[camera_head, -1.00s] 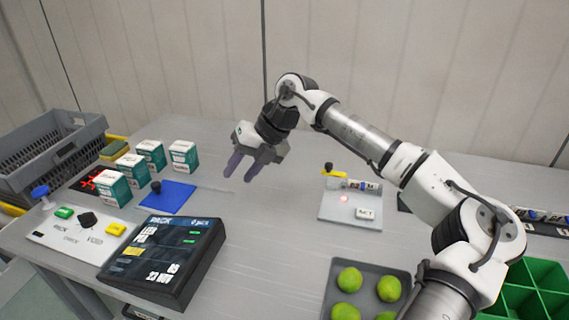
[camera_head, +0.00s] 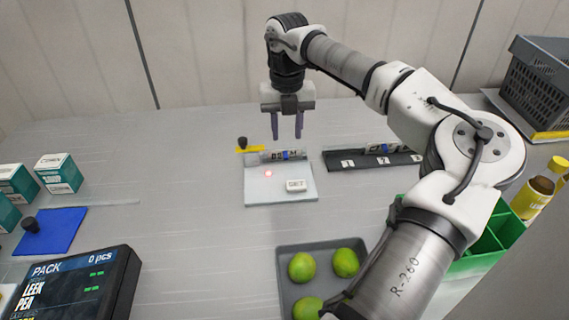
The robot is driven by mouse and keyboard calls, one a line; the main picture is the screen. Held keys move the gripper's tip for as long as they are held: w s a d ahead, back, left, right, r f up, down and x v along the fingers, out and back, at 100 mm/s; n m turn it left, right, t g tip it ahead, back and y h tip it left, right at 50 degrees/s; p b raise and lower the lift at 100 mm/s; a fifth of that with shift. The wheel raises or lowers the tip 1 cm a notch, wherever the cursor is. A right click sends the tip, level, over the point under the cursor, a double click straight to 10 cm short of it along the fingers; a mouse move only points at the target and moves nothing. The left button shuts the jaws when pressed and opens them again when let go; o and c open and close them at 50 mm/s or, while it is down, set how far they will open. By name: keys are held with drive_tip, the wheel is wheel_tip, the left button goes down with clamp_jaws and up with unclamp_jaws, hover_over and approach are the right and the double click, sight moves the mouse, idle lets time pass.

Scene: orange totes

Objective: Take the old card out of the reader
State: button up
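The reader seems to be the pale plate (camera_head: 262,193) in the middle of the table, with a glowing red spot and a small white labelled block (camera_head: 296,185) on it. My gripper (camera_head: 287,132) points down above and behind the reader. Its two purple fingers are apart with nothing between them. I cannot tell its exact height over the piece.
A black rack (camera_head: 345,164) with numbered labels and a similar piece stands to the right. A grey tray (camera_head: 288,254) of green fruit and a green divided crate (camera_head: 475,250) are in front. Boxes, a blue mat (camera_head: 62,228) and a display (camera_head: 105,285) are at left.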

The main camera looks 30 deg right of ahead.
sight(285, 155)
drive_tip(key=f+b, duration=0.1)
drive_tip(key=f, duration=0.1)
drive_tip(key=f+b, duration=0.2)
drive_tip(key=f, duration=0.1)
drive_tip(key=f+b, duration=0.1)
drive_tip(key=f, duration=0.1)
drive_tip(key=shift+w+f, duration=0.3)
drive_tip(key=shift+w, duration=0.05)
drive_tip(key=shift+r, duration=0.1)
drive_tip(key=shift+c, duration=0.5)
clamp_jaws()
